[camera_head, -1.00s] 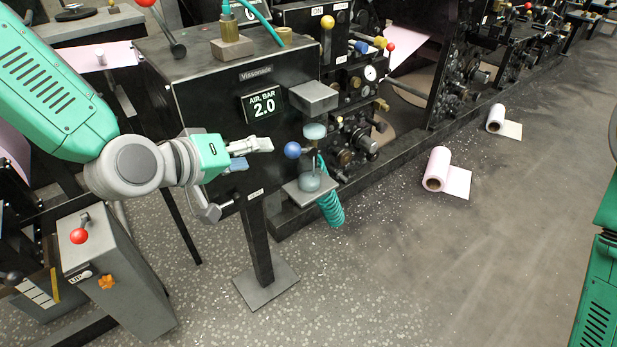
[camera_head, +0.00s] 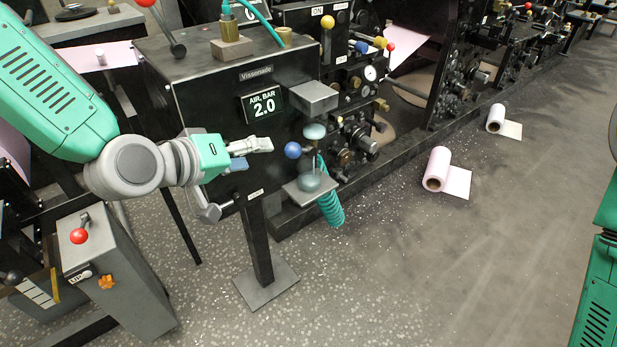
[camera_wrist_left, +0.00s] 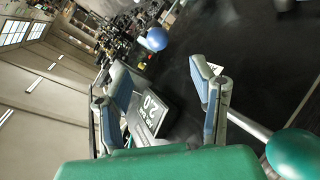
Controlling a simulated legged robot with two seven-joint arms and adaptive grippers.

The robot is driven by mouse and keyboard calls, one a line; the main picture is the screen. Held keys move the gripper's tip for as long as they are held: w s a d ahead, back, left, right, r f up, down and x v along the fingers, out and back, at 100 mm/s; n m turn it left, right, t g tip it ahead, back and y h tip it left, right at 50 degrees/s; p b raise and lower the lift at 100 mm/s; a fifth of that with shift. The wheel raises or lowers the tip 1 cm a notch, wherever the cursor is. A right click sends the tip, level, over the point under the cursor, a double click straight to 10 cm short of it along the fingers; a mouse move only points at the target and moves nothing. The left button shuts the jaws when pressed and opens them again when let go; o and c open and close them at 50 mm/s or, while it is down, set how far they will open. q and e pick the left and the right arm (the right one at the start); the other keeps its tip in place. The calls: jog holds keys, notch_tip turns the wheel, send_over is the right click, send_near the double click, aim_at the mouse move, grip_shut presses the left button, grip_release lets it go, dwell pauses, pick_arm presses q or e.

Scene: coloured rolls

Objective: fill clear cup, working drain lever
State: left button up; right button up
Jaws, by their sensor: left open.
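The clear cup (camera_head: 310,182) looks tinted and stands on a small grey shelf below a grey block. A rounded see-through bowl (camera_head: 314,131) sits above it, under the block. A lever with a blue ball knob (camera_head: 292,150) sticks out to the left between them; I take it for the drain lever. The blue ball (camera_wrist_left: 153,38) also shows in the left wrist view, beyond the fingers. My left gripper (camera_head: 240,178) is open and empty, left of the knob and apart from it. Its blue-padded fingers (camera_wrist_left: 160,85) are spread in the wrist view. My right gripper is out of view.
The dark cabinet with the "AIR. BAR 2.0" display (camera_head: 263,104) is close behind the gripper. A teal coiled hose (camera_head: 331,200) hangs beside the cup shelf (camera_head: 296,193). A grey pedestal with a red-knobbed lever (camera_head: 78,236) stands lower left. Paper rolls (camera_head: 437,170) lie on the floor.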

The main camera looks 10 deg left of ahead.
pick_arm(q)
jog(key=shift+f, duration=0.1)
jog(key=m+t+h, duration=0.2)
jog(key=m+t, duration=0.3)
jog(key=m, duration=0.4)
send_near(287, 156)
jog(key=b+x, duration=0.2)
jog(key=x, duration=0.9)
jog(key=shift+w+d, duration=0.1)
jog(key=shift+w, duration=0.1)
grip_shut()
jog(key=shift+b, duration=0.3)
